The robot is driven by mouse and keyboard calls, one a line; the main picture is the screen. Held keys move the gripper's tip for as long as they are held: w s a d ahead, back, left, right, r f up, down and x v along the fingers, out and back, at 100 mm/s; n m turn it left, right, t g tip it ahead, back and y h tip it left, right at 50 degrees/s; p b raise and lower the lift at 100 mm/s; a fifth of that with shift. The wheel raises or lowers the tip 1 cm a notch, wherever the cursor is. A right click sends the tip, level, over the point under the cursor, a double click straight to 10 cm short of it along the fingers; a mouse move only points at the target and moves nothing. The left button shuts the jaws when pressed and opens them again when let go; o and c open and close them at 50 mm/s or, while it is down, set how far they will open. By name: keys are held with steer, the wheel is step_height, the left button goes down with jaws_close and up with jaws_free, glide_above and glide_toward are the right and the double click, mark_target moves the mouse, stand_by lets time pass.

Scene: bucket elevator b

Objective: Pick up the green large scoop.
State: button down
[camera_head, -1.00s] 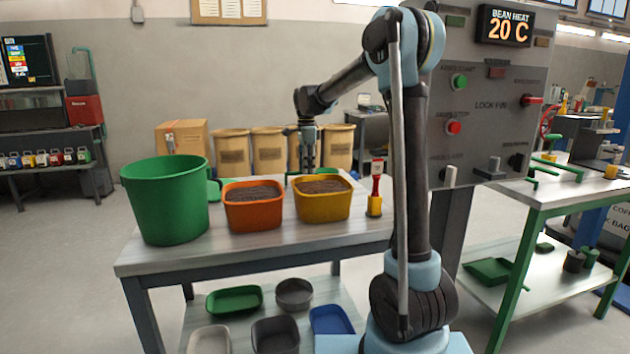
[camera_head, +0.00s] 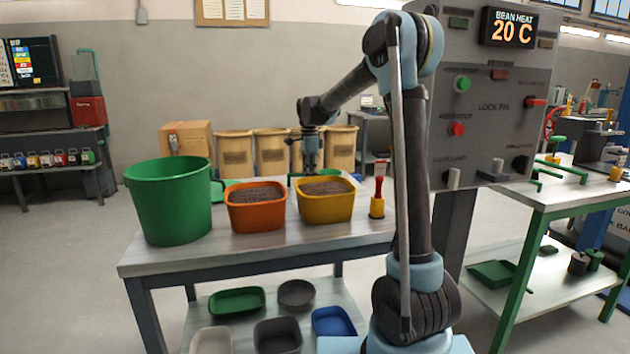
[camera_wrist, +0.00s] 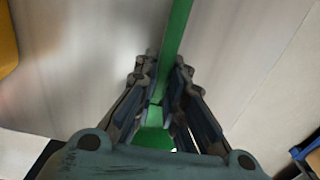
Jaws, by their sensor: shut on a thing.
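The green large scoop shows in the wrist view as a straight green bar (camera_wrist: 178,35) running from the top edge down between the fingers, with a wider green part (camera_wrist: 153,138) below. My gripper (camera_wrist: 168,75) is shut on this bar. In the head view my gripper (camera_head: 305,165) points down at the table's far side, behind the yellow bin. A little of the green scoop (camera_head: 291,179) shows beside it; the yellow bin hides most of the rest. I cannot tell whether the scoop touches the table.
A green bucket (camera_head: 168,205), an orange bin (camera_head: 257,217) and a yellow bin (camera_head: 326,208), both with dark contents, stand on the table (camera_head: 250,250). Another green piece (camera_head: 217,187) shows behind the bucket. The control panel (camera_head: 480,110) is close right.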

steer(key=shift+r, duration=0.15)
step_height(320, 180, up, 10)
steer(key=shift+f, duration=0.1)
stand_by(0.3)
stand_by(0.7)
